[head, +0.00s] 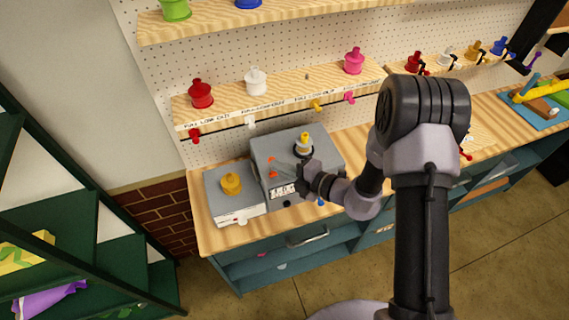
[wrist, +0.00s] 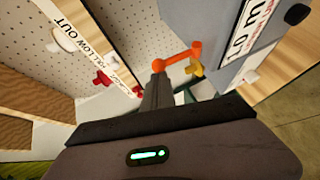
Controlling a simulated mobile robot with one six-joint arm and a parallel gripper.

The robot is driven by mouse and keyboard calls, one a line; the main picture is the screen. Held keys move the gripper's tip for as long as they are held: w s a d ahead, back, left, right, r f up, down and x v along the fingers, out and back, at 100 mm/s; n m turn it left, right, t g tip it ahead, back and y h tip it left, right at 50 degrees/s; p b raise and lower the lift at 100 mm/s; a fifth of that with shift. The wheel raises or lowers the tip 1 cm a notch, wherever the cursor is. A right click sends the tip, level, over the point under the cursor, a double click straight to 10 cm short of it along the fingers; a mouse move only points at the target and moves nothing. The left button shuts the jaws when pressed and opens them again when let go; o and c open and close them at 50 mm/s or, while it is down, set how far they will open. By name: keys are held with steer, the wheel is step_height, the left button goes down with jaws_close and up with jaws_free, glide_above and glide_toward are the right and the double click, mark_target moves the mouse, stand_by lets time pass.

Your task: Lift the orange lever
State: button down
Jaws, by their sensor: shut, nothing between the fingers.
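The orange lever (head: 271,167) is on the front of a large grey box (head: 265,142) on the wooden counter. In the wrist view the lever (wrist: 178,58) is a bent orange bar beside the box's labelled face. My gripper (head: 290,174) is in front of that face, just right of the lever in the head view. In the wrist view its fingers (wrist: 158,72) are together and empty. Their tips are right at one end of the lever; whether they touch it I cannot tell.
A smaller grey box (head: 235,207) with a yellow knobbed piece (head: 231,184) stands to the left. A yellow and black piece (head: 304,144) sits on the large box. Above, a wooden shelf (head: 225,105) bears red, white and pink canisters, with small coloured taps below.

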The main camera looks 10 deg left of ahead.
steer(key=w+r+h+p, duration=0.1)
steer(key=p, duration=0.1)
steer(key=shift+a+r+m+g+p, duration=0.1)
steer(key=shift+a+m+g+p, duration=0.2)
steer(key=shift+a+m, duration=0.1)
steer(key=shift+f, duration=0.5)
steer(key=shift+r, duration=0.1)
steer(key=shift+r+p, duration=0.45)
steer(key=shift+r, duration=0.35)
